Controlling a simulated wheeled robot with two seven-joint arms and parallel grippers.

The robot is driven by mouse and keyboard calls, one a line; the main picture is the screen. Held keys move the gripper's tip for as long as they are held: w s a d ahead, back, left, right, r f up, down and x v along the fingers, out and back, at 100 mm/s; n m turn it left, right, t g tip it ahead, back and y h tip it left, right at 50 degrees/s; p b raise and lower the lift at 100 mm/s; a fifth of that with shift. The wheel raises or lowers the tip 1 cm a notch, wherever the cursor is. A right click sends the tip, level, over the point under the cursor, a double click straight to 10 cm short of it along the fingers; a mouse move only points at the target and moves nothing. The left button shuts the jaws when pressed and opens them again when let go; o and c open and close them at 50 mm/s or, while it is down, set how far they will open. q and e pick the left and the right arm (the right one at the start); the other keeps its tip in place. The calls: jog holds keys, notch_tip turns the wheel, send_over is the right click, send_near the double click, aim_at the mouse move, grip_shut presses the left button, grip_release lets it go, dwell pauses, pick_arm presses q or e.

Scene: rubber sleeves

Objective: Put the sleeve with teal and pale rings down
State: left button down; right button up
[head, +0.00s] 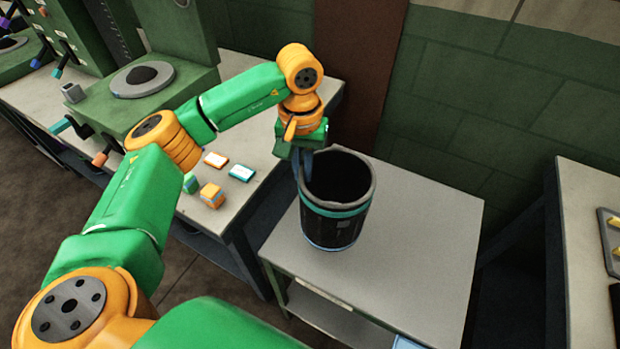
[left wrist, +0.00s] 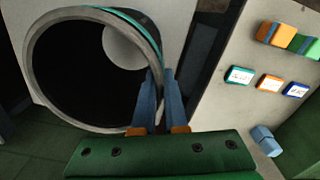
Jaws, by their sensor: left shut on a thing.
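The sleeve (head: 350,230) is a black, open-topped tube with a teal ring near its top and a pale ring at its bottom edge. It looks nearly upright over the front left part of a small grey table (head: 425,230); I cannot tell whether its base touches the top. My left gripper (head: 303,168) is shut on the left side of its rim, fingers pointing down. In the left wrist view the fingers (left wrist: 162,85) close on the wall of the sleeve (left wrist: 45,85), whose opening shows a pale surface through the far end. My right gripper is not in view.
The small table is clear to the sleeve's right. A bench (head: 255,150) on the left carries an orange block (head: 211,195), a green block (head: 190,183) and flat labelled cards (head: 242,173). A brown post (head: 362,75) stands behind. Another table (head: 590,220) is at the right.

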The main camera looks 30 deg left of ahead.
pick_arm(q)
jog(key=shift+w+d+f+p, duration=0.15)
jog(key=shift+f+p, duration=0.15)
jog(key=shift+f, duration=0.5)
jog(key=shift+d+f+p, duration=0.2)
jog(key=shift+f+p, duration=0.1)
jog(key=shift+f, duration=0.5)
jog(key=shift+w+d+f+p, duration=0.15)
jog(key=shift+f+p, duration=0.15)
jog(key=shift+f, duration=0.5)
jog(key=c, duration=1)
grip_release()
jog(key=shift+s+r, duration=0.1)
jog(key=shift+s, duration=0.05)
jog(key=shift+o, duration=0.2)
jog(key=shift+r, duration=0.1)
notch_tip(320, 180, up, 12)
jog(key=b, duration=0.2)
send_over(308, 184)
jog(key=s, duration=0.1)
jog(key=shift+s+d, duration=0.15)
jog(key=shift+d, duration=0.2)
